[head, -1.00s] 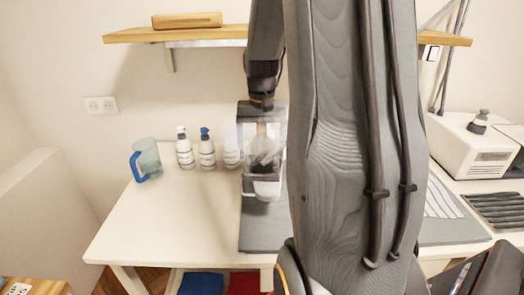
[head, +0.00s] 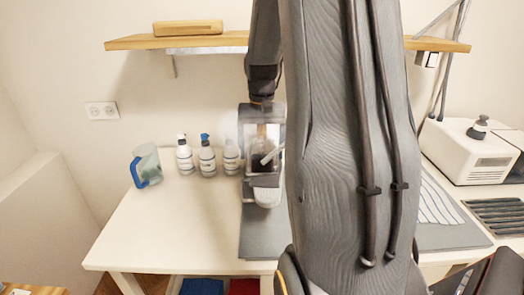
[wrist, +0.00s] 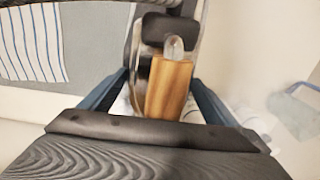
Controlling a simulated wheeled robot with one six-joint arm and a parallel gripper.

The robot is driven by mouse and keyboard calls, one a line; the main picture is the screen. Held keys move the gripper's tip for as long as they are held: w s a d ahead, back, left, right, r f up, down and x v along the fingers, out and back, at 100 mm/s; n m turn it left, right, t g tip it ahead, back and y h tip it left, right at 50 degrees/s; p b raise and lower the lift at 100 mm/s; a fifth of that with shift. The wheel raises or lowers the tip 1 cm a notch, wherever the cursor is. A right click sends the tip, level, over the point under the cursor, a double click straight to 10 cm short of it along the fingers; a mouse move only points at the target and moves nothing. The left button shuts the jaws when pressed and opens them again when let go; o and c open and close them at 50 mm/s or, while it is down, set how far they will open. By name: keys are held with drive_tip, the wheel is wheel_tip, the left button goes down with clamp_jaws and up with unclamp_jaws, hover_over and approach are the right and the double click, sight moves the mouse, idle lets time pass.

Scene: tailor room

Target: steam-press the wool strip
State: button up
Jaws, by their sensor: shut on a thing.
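My gripper (wrist: 163,88) is shut on the wooden handle of a steam iron (wrist: 168,90) in the wrist view. In the head view the iron (head: 264,193) is upright below my gripper (head: 262,150), over the far left part of the grey pressing mat (head: 262,238). I cannot tell whether its sole touches the mat. A whitish haze surrounds the gripper. A white cloth with thin dark stripes (head: 438,203) lies on the mat to the right; it also shows at the upper left of the wrist view (wrist: 38,42). I cannot tell whether it is the wool strip. My arm hides the mat's middle.
Several bottles (head: 207,157) and a clear jug with a blue handle (head: 147,166) stand left of the iron. A white machine (head: 470,150) and a dark slatted rack (head: 498,214) are at the right. A wooden shelf (head: 220,41) hangs above. The table's front left is clear.

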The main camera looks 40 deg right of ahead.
drive_tip(key=shift+w+d+r, duration=0.1)
drive_tip(key=shift+w+d, duration=0.05)
drive_tip(key=shift+w, duration=0.1)
drive_tip(key=shift+w+d, duration=0.85)
drive_tip(key=shift+w, duration=0.2)
drive_tip(key=shift+w+d, duration=0.8)
drive_tip(key=shift+w, duration=0.25)
drive_tip(key=shift+w, duration=0.1)
drive_tip(key=shift+d, duration=0.15)
drive_tip(key=shift+s+d+p, duration=0.45)
drive_tip(key=shift+s+d, duration=0.5)
drive_tip(key=shift+d, duration=0.1)
drive_tip(key=shift+r+p, duration=2.6)
drive_tip(key=shift+r, duration=0.9)
